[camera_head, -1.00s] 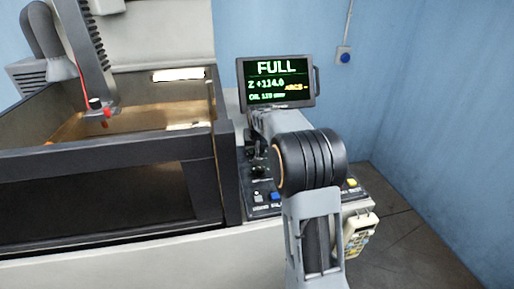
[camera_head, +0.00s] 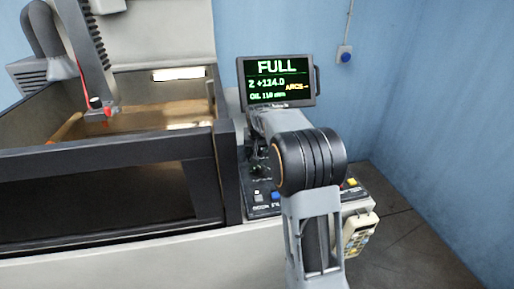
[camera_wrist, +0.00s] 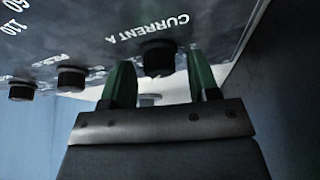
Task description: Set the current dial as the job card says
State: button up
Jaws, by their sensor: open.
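The current dial (camera_wrist: 158,57) is a black knob under the label "CURRENT A" in the wrist view, which shows the panel upside down. My gripper (camera_wrist: 161,75) is open. Its two green-tinted fingers stand on either side of the dial in the picture; I cannot tell whether they touch it. In the head view my arm hides most of the control panel (camera_head: 262,211) and the dial. The job card is not identifiable in these frames.
Two more black knobs, a middle one (camera_wrist: 72,77) and a left one (camera_wrist: 22,91), line the panel. The monitor (camera_head: 278,80) above reads "FULL" and "Z +114.0". A walled tank (camera_head: 105,152) stands left. A handheld keypad (camera_head: 359,234) hangs at the right.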

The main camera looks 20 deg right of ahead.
jog(key=v, duration=1.4)
jog(key=shift+f, duration=0.15)
